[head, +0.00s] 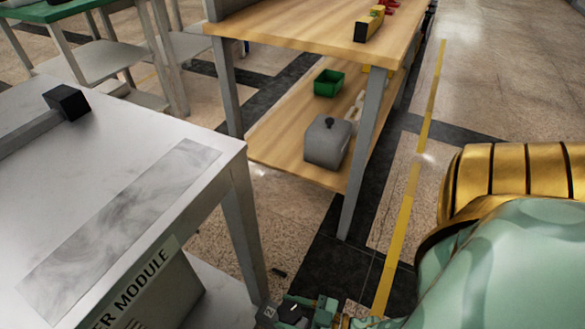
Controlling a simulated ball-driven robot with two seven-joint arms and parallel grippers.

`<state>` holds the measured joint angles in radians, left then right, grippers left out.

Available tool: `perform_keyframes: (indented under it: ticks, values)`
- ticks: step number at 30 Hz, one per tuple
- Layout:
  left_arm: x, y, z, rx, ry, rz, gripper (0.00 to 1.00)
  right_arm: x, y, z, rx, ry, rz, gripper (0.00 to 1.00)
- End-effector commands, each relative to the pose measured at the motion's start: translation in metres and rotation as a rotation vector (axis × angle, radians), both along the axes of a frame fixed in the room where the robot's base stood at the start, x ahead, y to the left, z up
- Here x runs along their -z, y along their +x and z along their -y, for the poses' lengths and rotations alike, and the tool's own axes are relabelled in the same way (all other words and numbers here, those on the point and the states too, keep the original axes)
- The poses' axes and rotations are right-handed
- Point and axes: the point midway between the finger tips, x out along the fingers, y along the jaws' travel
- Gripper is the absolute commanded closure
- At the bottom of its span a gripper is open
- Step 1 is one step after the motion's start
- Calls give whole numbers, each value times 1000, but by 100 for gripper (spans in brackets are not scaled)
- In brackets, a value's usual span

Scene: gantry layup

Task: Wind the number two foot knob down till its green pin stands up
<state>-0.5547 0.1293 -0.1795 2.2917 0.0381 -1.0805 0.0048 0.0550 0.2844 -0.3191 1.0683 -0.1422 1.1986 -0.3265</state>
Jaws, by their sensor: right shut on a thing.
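A black knob (290,312) shows at the bottom edge, low beside the foot of the grey table's front leg. A small dark plate (268,312) with a light mark, perhaps a 2, is just left of it. My right gripper (303,311), with green parts, is at the knob and shut on it. The picture edge cuts off part of the gripper and knob. I cannot make out a green pin apart from the gripper's green parts. My left gripper is out of view.
The grey table (225,163) with a "…ER MODULE" box (150,300) under it stands at left. A wooden two-level bench (290,30) stands behind, holding a green bin (328,83) and a grey container (327,142) on its lower shelf. Floor right of the bench is clear along a yellow line (409,190).

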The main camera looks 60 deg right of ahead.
Motion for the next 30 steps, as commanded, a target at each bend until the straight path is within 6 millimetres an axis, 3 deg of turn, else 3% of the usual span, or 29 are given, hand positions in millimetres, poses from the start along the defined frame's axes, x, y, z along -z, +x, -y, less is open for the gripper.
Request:
perform_keyframes:
  ticks: [15, 30]
  values:
    - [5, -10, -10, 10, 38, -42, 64, 1, -2, -1, 359, 2, -5, 74]
    - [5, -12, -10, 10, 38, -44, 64, 1, -2, -1, 438, -1, -4, 74]
